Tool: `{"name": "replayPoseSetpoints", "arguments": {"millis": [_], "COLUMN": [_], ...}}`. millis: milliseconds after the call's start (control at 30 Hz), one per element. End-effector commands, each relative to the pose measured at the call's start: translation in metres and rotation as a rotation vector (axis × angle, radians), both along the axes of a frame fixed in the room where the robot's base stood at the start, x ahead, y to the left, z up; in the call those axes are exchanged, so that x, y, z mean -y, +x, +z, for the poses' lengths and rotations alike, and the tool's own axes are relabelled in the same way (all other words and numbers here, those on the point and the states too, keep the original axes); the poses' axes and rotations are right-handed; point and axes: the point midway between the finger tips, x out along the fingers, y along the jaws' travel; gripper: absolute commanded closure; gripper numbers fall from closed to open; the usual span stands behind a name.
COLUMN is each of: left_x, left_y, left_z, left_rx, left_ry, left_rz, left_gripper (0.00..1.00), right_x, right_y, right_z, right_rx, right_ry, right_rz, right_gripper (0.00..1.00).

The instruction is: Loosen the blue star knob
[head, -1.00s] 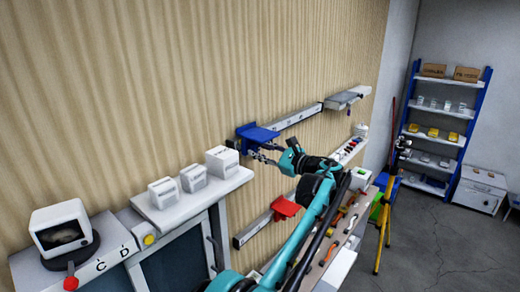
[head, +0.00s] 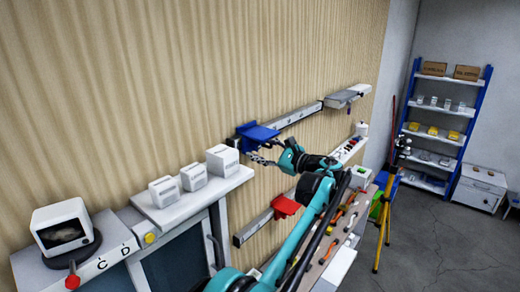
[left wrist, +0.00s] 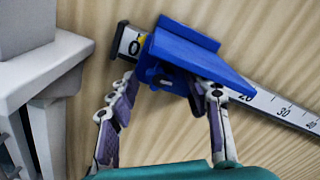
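A blue carriage (head: 258,135) sits on the upper wall rail near its left end; in the left wrist view the blue carriage (left wrist: 200,55) is close and large. A small dark blue knob (left wrist: 163,81) shows under its front plate, partly in shadow; its star shape cannot be made out. My left gripper (head: 264,157) is just below the carriage. In the left wrist view my left gripper (left wrist: 172,88) has its fingers spread, one on each side of the knob, with no visible grip on it. The right finger's tip is partly hidden at the carriage. My right gripper is not in view.
The scaled rail (left wrist: 275,101) runs right from the carriage. A white shelf (head: 195,199) with white boxes stands close to the left. A tool bench and yellow tripod (head: 384,235) are at right.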

Motion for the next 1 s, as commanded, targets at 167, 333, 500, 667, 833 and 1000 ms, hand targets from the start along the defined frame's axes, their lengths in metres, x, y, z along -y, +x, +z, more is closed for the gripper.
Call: {"name": "replayPoseSetpoints", "arguments": {"millis": [167, 333, 500, 667, 833, 1000], "left_x": [0.003, 0.022, 0.053, 0.077, 0.093, 0.097], "left_y": [-0.001, -0.014, -0.037, -0.056, -0.067, -0.071], "left_z": [0.000, 0.000, 0.000, 0.000, 0.000, 0.000], "left_rx": [0.000, 0.000, 0.000, 0.000, 0.000, 0.000], "left_ry": [0.000, 0.000, -0.001, 0.000, -0.001, 0.000], "left_rz": [-0.001, -0.003, -0.004, -0.003, -0.001, 0.000], "left_gripper": [0.51, 0.51, 0.51, 0.51, 0.51, 0.51], "right_x": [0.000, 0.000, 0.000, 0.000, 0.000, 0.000], "right_y": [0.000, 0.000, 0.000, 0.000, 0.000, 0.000], "right_z": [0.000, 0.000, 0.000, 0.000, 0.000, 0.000], "right_rx": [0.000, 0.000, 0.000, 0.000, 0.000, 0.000], "right_ry": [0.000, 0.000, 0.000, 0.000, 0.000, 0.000], "right_rz": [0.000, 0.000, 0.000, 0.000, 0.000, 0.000], "right_gripper": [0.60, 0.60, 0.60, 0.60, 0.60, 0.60]}}
